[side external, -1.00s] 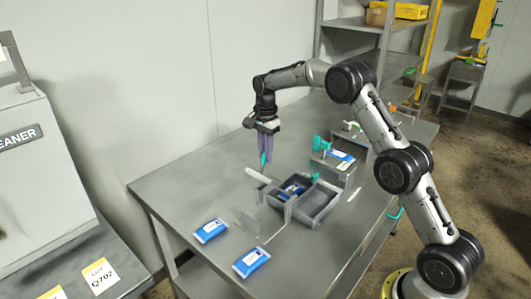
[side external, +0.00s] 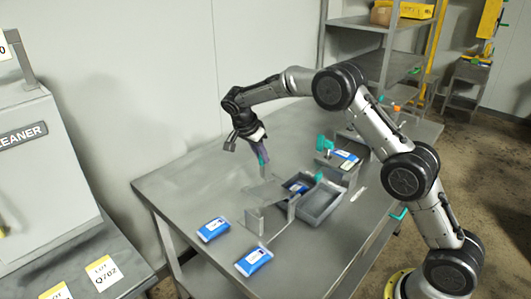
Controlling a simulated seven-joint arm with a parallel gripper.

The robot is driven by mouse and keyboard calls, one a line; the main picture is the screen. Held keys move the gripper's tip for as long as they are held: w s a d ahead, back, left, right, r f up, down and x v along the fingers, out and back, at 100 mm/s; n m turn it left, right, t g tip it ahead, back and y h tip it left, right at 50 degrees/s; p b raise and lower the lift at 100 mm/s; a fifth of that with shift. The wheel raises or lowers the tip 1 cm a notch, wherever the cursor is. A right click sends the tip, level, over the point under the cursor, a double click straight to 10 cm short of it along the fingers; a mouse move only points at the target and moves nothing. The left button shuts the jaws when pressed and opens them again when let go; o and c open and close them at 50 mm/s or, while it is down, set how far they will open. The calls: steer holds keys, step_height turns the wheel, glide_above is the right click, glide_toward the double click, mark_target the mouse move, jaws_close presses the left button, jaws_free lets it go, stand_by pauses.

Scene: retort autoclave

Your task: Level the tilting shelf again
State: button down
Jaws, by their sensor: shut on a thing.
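The tilting shelf (side external: 266,192) is a small light grey plate between upright grey side plates, left of the dark trays on the table. It looks closer to level than upright, but its exact angle is hard to tell. My gripper (side external: 263,163) reaches down at a slant at the shelf's back edge. Its purple fingers with teal tips are shut on what looks like a small grey part there, seemingly of the shelf. The fingers partly hide the contact.
A grey tray (side external: 320,204) and a dark tray holding a blue packet stand right of the shelf. Blue packets (side external: 213,229) (side external: 254,261) lie at the table's front left. A grey fixture with teal parts (side external: 325,146) stands behind the trays. The table's (side external: 185,190) left part is clear.

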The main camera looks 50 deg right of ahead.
steer(key=shift+a+f+h, duration=0.15)
steer(key=shift+a+h, duration=0.65)
steer(key=shift+h, duration=0.25)
steer(key=shift+a+f+h, duration=0.15)
steer(key=shift+a+h, duration=0.65)
steer(key=shift+h, duration=0.25)
steer(key=c, duration=0.8)
jaws_free()
steer(key=shift+f, duration=0.1)
steer(key=shift+a, duration=0.1)
steer(key=v, duration=1.3)
steer(key=shift+a+r, duration=0.25)
steer(key=shift+a, duration=0.05)
steer(key=shift+d, duration=0.1)
